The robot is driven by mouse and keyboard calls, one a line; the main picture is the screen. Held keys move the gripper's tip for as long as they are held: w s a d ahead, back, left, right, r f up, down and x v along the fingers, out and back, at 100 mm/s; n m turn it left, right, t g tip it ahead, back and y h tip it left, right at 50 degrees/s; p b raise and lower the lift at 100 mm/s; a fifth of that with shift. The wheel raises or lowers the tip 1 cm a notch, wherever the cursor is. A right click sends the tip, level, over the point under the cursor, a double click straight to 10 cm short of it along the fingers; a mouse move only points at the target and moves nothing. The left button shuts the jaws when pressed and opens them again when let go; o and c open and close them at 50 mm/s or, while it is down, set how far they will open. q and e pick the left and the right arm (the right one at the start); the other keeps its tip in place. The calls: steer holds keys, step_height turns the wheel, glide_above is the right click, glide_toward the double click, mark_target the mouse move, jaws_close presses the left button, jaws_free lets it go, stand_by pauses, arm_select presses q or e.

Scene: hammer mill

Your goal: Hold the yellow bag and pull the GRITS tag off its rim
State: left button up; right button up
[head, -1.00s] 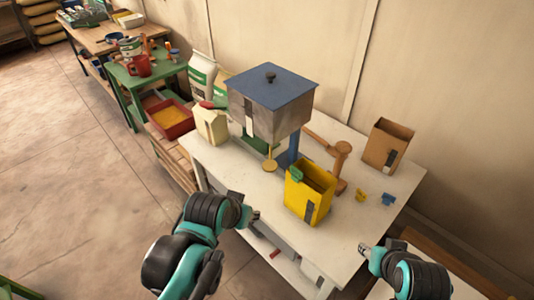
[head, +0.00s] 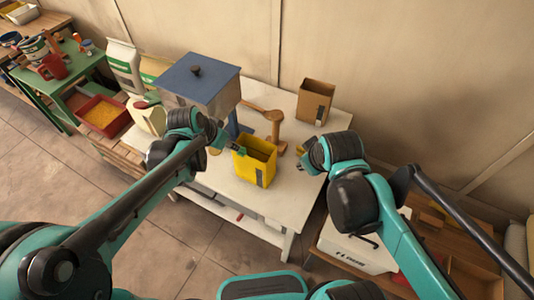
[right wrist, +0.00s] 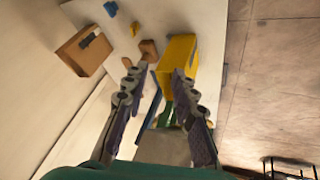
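The yellow bag (head: 247,169) stands upright and open-topped on the white table, with a dark strip on its front; it also shows in the right wrist view (right wrist: 182,52).
The blue-lidded mill (head: 200,78) stands behind and left of the bag. A wooden piece (head: 274,122) lies behind the bag. A brown bag (head: 315,102) stands at the back right. Small blue (right wrist: 111,8) and yellow (right wrist: 112,28) pieces lie on the table near my right gripper.

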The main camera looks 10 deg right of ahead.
steer(key=w+a+f+n+g, duration=0.1)
steer(key=w+a+f+n, duration=0.1)
steer(key=w+n, duration=0.4)
steer(key=n+g, duration=0.3)
steer(key=n, duration=1.1)
glide_above(272, 163)
step_height(272, 163, down, 13)
steer(key=shift+w+f+n+g, duration=0.2)
steer(key=shift+f+n+g, duration=0.5)
steer(key=shift+f+n, duration=0.35)
steer(key=shift+s+f+n, duration=0.1)
steer(key=shift+f+n, duration=0.25)
steer(key=shift+f, duration=0.3)
step_height(272, 163, down, 7)
steer(key=shift+f, duration=0.2)
